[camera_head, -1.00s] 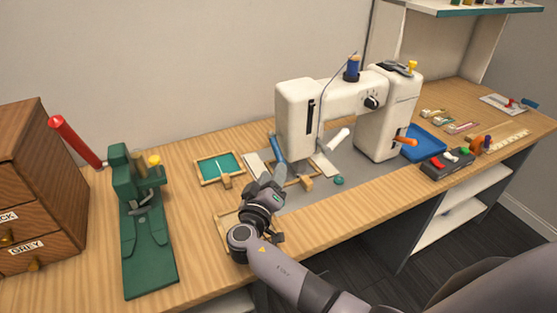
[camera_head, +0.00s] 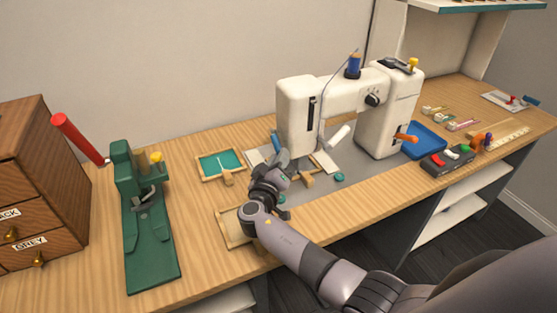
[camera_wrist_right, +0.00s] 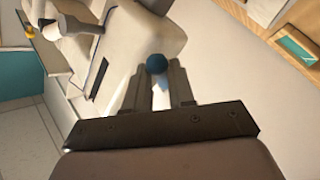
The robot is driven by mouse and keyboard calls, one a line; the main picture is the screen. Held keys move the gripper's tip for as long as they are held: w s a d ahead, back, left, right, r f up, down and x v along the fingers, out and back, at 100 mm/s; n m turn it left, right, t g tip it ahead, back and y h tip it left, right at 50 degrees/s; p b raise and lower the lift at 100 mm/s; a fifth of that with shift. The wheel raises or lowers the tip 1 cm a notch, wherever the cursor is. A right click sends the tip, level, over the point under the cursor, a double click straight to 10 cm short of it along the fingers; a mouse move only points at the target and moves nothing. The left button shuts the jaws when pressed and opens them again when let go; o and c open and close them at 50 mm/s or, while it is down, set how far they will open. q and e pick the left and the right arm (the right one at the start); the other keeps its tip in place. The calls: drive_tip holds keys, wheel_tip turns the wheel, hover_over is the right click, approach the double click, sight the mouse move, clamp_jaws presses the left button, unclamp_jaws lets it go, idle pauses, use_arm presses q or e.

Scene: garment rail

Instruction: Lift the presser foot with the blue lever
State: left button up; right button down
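The white sewing machine (camera_head: 296,122) stands on the bench. Its blue lever (camera_head: 276,140) shows at the lower left of the machine head, partly hidden by my right gripper (camera_head: 280,164). In the right wrist view, the lever's round blue end (camera_wrist_right: 156,64) shows at the fingertips, and a bit of blue shows between the fingers. The right fingers (camera_wrist_right: 160,78) stand apart with a gap between them; contact with the lever cannot be made out. The presser foot is too small and hidden to make out. My left gripper is not in view.
A green press with a red handle (camera_head: 78,138) stands at the left by a wooden drawer cabinet (camera_head: 50,190). Small wooden frames (camera_head: 205,178) lie left of the machine. A blue tray (camera_head: 432,140) and a control box (camera_head: 448,160) sit at the right.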

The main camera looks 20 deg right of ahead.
sight(280, 148)
drive_tip(key=shift+s+r, duration=0.1)
drive_tip(key=shift+r, duration=0.05)
drive_tip(key=shift+s+r+n+g+y+p, duration=0.2)
drive_tip(key=shift+r+n+g+y+p, duration=0.15)
drive_tip(key=shift+r+n+g+y, duration=0.5)
drive_tip(key=shift+s+r+n+g+y+p, duration=0.15)
drive_tip(key=shift+r+n+g+y+p, duration=0.25)
drive_tip(key=shift+r+n+g, duration=0.85)
drive_tip(key=shift+r+g, duration=0.1)
drive_tip(key=shift+g, duration=0.3)
drive_tip(key=c, duration=1)
unclamp_jaws()
drive_tip(key=shift+r, duration=0.1)
